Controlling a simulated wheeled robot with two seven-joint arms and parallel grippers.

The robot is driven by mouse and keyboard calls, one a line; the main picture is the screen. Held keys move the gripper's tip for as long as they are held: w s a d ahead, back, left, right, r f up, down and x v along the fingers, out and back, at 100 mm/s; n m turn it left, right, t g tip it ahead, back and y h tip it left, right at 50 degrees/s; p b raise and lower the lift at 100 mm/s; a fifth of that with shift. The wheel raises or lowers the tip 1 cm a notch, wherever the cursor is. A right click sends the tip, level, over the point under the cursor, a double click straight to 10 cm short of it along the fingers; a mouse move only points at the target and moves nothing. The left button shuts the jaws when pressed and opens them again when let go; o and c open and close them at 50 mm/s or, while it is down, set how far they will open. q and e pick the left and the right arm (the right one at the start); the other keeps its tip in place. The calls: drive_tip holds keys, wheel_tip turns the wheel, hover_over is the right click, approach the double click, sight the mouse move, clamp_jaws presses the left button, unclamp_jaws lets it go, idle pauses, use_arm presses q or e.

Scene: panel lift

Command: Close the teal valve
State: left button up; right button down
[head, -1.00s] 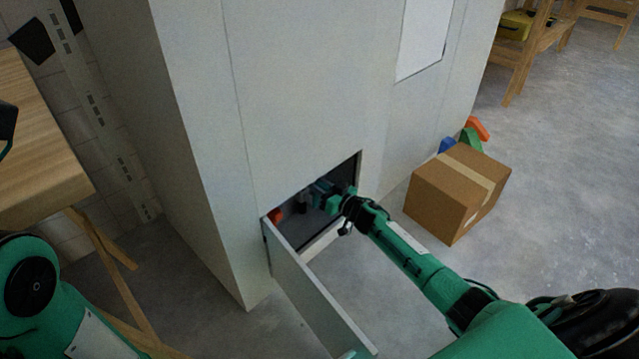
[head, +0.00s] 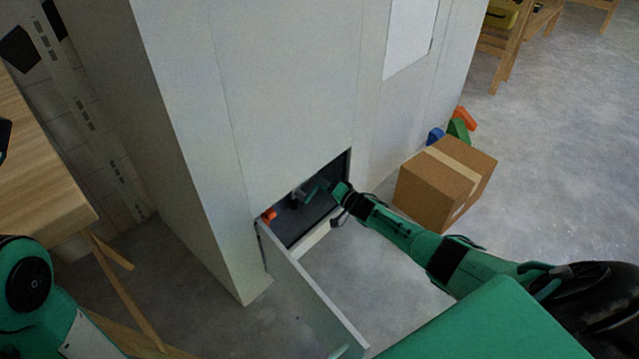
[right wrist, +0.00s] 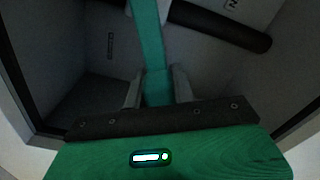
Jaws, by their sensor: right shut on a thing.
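The teal valve (head: 313,190) sits inside a low opening in the pale cabinet. Its long teal handle (right wrist: 154,86) runs up through the middle of the right wrist view. My right gripper (right wrist: 155,88) is shut on this handle, with one grey finger on each side. In the head view my right gripper (head: 325,188) reaches into the opening from the right. The valve body is small and dim there, so its exact angle is hard to tell. My left arm shows at the left edge, but its gripper is not visible.
The cabinet's hatch door (head: 305,295) hangs open at the opening's left side. An orange part (head: 268,214) is inside at the left. A dark pipe (right wrist: 220,28) runs behind the handle. A cardboard box (head: 430,190) stands right on the floor; a wooden table (head: 40,180) stands left.

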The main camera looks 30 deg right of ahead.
drive_tip(key=shift+w+d+f+m+b, duration=0.1)
drive_tip(key=shift+d+f+m+b, duration=0.1)
drive_tip(key=shift+f+m+b, duration=0.45)
drive_tip(key=shift+d+f+m, duration=0.15)
drive_tip(key=shift+f+m, duration=0.35)
drive_tip(key=shift+m, duration=0.45)
drive_tip(key=shift+f+m+b, duration=0.5)
drive_tip(key=shift+m+b, duration=0.25)
drive_tip(key=shift+m, duration=0.15)
drive_tip(key=shift+f+m, duration=0.1)
drive_tip(key=shift+m, duration=0.2)
drive_tip(key=c, duration=1.2)
unclamp_jaws()
drive_tip(key=shift+o, duration=0.2)
